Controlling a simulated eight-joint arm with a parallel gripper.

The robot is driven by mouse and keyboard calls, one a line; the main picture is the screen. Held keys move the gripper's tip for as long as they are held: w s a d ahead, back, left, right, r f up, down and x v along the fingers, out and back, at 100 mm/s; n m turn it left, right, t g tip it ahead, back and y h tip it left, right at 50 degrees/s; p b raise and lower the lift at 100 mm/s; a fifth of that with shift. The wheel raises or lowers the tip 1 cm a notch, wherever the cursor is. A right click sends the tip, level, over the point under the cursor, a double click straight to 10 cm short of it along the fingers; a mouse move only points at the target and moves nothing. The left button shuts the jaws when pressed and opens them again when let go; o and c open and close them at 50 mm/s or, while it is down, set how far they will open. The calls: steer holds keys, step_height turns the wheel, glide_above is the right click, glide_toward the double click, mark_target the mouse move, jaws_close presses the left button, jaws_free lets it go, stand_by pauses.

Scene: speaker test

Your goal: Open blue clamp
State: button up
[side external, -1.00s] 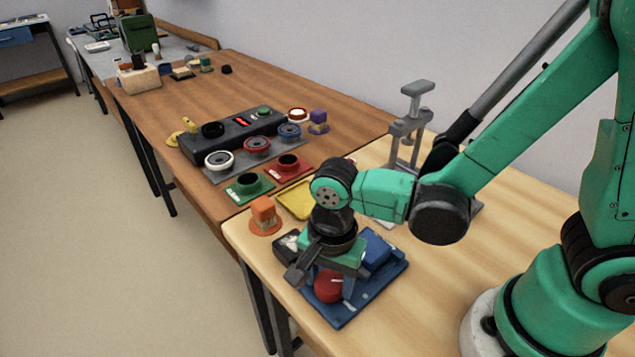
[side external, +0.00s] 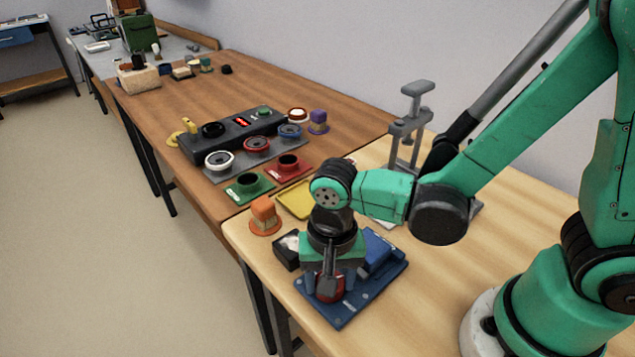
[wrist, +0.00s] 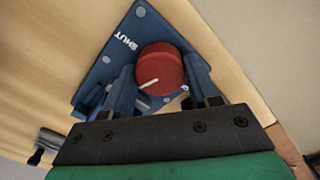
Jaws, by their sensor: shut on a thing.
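The blue clamp is a blue base plate (side external: 368,300) with a raised blue block (side external: 380,250), near the front edge of the light wooden table. A round red knob (side external: 330,288) sits on the plate. In the wrist view the knob (wrist: 160,66) has a white pointer line running to its lower left, and the plate (wrist: 140,25) reads "SHUT" at upper left. More white lettering near the right finger is mostly hidden. My gripper (side external: 330,278) points down over the plate, shut on the knob, one finger on each side; it also shows in the wrist view (wrist: 162,85).
A small black box (side external: 287,250) stands just left of the plate. A grey upright press (side external: 408,125) stands farther back. The table right of the plate is clear.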

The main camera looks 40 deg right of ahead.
steer(key=n, duration=0.4)
steer(key=shift+n, duration=0.3)
steer(key=n, duration=0.3)
steer(key=shift+n, duration=0.4)
steer(key=n, duration=0.3)
steer(key=shift+n, duration=2.1)
steer(key=o, duration=1.3)
